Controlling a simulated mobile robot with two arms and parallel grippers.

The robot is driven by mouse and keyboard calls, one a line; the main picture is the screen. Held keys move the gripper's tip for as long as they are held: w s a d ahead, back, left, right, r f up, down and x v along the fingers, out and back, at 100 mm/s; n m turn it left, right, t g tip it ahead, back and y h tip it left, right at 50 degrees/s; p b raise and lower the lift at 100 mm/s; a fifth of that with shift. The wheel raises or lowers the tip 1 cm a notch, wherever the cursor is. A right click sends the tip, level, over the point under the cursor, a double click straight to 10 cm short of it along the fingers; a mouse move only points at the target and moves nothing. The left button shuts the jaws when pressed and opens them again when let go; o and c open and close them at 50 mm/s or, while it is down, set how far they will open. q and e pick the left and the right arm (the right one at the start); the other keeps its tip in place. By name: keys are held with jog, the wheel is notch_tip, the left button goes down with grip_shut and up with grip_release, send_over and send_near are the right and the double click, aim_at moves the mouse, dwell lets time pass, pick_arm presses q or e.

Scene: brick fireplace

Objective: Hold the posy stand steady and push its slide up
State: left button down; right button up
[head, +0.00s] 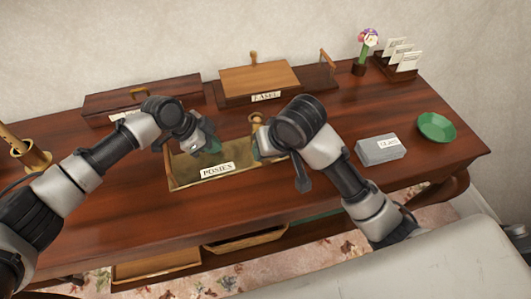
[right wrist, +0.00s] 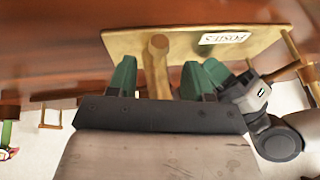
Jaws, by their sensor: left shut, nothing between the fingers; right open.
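In the head view the right arm hides part of the stand's right side. My left gripper (head: 212,147) is shut and empty, over the stand's rear left part. I cannot tell whether it touches the stand.
A flower holder (head: 358,68) and card rack (head: 398,68) are at the back right. A grey block (head: 380,150) and green dish (head: 436,127) lie right. The desk's front strip is clear.

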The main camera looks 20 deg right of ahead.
jog(key=shift+x, duration=1.8)
jog(key=shift+r, duration=0.1)
grip_shut()
